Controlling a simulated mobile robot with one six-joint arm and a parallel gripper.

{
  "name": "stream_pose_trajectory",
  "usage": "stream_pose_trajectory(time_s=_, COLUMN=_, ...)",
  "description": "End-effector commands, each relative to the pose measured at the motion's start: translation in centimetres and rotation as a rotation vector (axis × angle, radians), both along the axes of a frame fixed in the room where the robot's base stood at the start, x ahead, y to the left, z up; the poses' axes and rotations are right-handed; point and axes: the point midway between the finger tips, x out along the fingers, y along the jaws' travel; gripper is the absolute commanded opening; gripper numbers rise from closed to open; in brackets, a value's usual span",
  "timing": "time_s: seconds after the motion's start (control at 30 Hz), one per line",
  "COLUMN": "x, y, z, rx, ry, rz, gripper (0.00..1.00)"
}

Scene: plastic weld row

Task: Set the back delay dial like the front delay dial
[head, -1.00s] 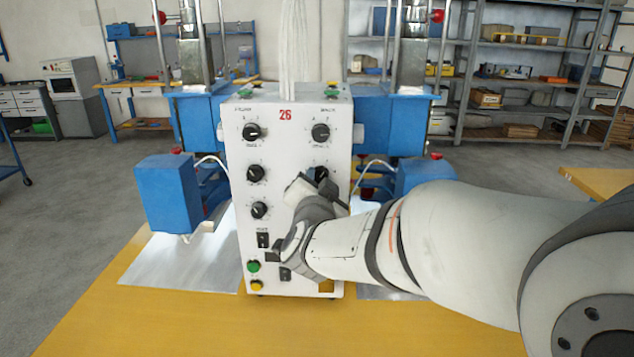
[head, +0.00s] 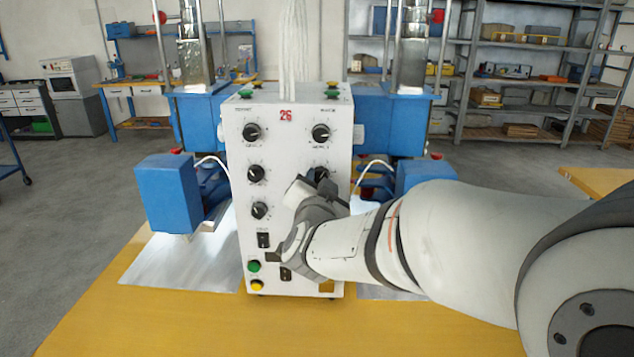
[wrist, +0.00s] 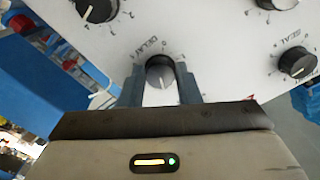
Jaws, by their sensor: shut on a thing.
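The back delay dial (wrist: 160,72), black with a white pointer line, sits between the two fingers of my gripper (wrist: 161,88) in the wrist view. My gripper is shut on it, and the line points toward the bottom of that view. In the head view my gripper (head: 318,184) partly covers this dial at the right column, middle row. The front delay dial (head: 257,173) is in the left column of the same row, its white line toward the right.
The white control box (head: 288,160) stands on the yellow table (head: 130,325). Other dials sit close by: top left (head: 252,132), top right (head: 321,133) and lower left (head: 259,210). Switches and buttons are below. Blue machine parts (head: 167,195) flank the box.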

Motion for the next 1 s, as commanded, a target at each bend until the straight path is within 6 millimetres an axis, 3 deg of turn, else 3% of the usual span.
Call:
stream_pose_trajectory(time_s=0.27, x=0.03, y=-0.08, z=0.41, rx=-0.123, ry=-0.002, rz=-0.003, gripper=0.07)
stream_pose_trajectory(time_s=1.0, x=0.07, y=-0.16, z=0.51, rx=-0.73, ry=0.016, rz=-0.004, gripper=0.07)
